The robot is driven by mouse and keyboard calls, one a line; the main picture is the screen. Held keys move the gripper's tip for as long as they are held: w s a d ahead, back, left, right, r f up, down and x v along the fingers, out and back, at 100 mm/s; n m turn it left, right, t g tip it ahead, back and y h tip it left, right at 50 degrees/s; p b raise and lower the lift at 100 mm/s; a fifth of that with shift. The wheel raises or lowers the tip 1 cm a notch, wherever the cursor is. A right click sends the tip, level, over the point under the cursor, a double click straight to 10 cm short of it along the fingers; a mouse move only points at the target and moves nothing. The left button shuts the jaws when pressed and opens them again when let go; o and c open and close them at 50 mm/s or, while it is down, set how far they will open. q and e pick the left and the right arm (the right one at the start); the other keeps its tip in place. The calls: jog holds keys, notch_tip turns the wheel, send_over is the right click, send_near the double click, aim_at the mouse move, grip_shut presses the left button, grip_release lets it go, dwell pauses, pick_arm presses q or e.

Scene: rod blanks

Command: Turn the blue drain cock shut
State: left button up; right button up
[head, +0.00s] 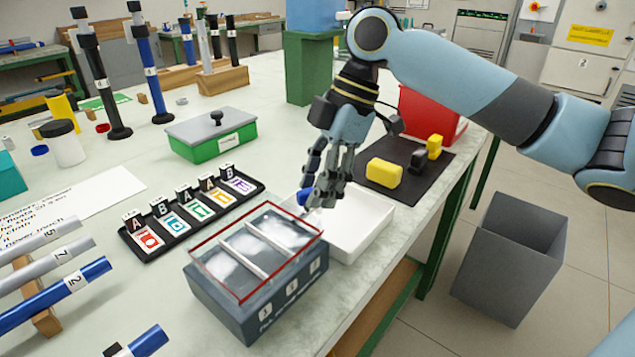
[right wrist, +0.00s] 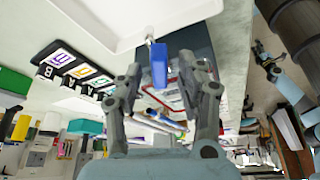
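The blue drain cock (head: 303,196) is a small blue handle at the edge of the white tray (head: 372,232), on the side near the dark grey box. In the right wrist view the blue drain cock (right wrist: 159,65) hangs from a short metal stem at the white tray's wall. My right gripper (head: 322,190) points down over that corner and partly covers the cock in the head view. In the right wrist view my right gripper (right wrist: 160,80) is open, one finger on each side of the cock, with gaps visible.
The dark grey box (head: 262,305) with a red-edged clear lid stands close beside the tray. A black card rack (head: 185,238) lies to the left. A black mat with a yellow block (head: 384,172) and a red bin (head: 425,115) lie behind the tray.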

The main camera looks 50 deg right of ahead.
jog(key=shift+c, duration=0.2)
grip_shut()
jog(key=shift+s+r+m+p, duration=0.15)
jog(key=shift+m+p, duration=0.15)
jog(key=shift+p, duration=0.35)
jog(key=shift+s+a+m+t+h+p, duration=0.1)
jog(key=shift+a+m+t+h+p, duration=0.35)
jog(key=shift+m+p, duration=2.2)
jog(key=shift+s+m+t+h+p, duration=0.15)
jog(key=shift+m+t+h+p, duration=1)
jog(key=shift+p, duration=2.55)
jog(key=shift+s+a+m+g+h+p, duration=0.1)
jog(key=shift+a+m+h+p, duration=0.2)
jog(key=shift+m+p, duration=2.55)
jog(key=shift+n+p, duration=0.35)
jog(key=shift+p, duration=0.05)
jog(key=shift+o, duration=0.2)
grip_release()
jog(key=shift+d, duration=0.1)
